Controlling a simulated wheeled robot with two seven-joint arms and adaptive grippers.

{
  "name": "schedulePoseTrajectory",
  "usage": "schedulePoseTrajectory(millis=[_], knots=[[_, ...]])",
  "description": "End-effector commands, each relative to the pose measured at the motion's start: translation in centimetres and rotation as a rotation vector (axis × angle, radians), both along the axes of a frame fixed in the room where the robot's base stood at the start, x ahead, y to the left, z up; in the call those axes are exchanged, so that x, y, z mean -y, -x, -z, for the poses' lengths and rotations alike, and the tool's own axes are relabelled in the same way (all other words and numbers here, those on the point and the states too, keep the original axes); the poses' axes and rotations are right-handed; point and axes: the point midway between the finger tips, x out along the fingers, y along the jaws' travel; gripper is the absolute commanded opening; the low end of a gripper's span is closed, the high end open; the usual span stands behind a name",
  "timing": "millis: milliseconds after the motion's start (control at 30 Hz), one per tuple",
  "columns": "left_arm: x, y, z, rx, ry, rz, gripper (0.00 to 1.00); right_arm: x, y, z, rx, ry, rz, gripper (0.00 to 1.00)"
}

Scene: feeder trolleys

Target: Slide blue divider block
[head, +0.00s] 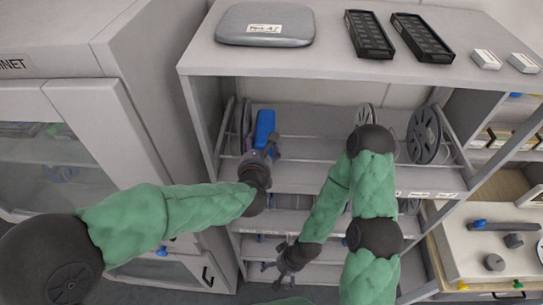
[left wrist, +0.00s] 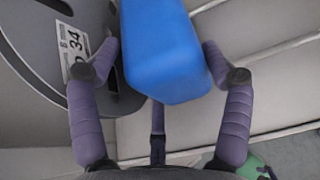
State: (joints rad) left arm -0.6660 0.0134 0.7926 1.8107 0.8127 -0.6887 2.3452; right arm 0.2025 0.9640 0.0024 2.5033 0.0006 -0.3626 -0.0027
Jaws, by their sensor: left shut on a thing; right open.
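The blue divider block (head: 264,127) stands on the upper shelf of the feeder trolley (head: 300,178), right of a dark reel. My left gripper (head: 263,153) reaches it from the front and is shut on it. In the left wrist view the blue block (left wrist: 165,55) lies between the two purple fingers. The block's far end is out of that view. My right gripper (head: 281,270) is open and empty, low in front of the lower shelves.
A dark reel labelled 34 (left wrist: 50,60) stands close left of the block. More reels (head: 424,135) stand further right on the same shelf, with free room between. The trolley top holds a grey case (head: 265,25) and two black trays (head: 369,34). A cabinet (head: 85,110) stands left.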

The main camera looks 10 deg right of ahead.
Motion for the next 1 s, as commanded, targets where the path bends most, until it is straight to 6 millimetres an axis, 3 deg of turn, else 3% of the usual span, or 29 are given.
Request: schedulePoseTrajectory(millis=[100, 300, 667, 700, 767, 1000], knots=[[-2.0, -0.7, 0.2, 0.005, 0.005, -0.007, 0.2, 0.0, 0.0, 1.9, 0.0, 0.0, 0.0, 1.0], [-3.9, -1.1, 0.0, 0.005, 0.003, -0.006, 0.2, 0.0, 0.0, 3.0, 0.0, 0.0, 0.0, 1.0], [-4.2, -1.2, -0.2, 0.004, 0.001, -0.004, 0.2, 0.0, 0.0, 3.0, 0.0, 0.0, 0.0, 1.0], [-4.2, -1.2, -0.2, 0.004, 0.001, -0.004, 0.82, 0.0, 0.0, 3.0, 0.0, 0.0, 0.0, 1.0], [-4.2, -1.2, -0.2, 0.005, 0.002, -0.004, 0.99, 0.0, 0.0, 3.0, 0.0, 0.0, 0.0, 1.0], [-4.2, -1.2, -0.2, 0.004, 0.003, -0.007, 1.0, 0.0, 0.0, 3.0, 0.0, 0.0, 0.0, 1.0]])
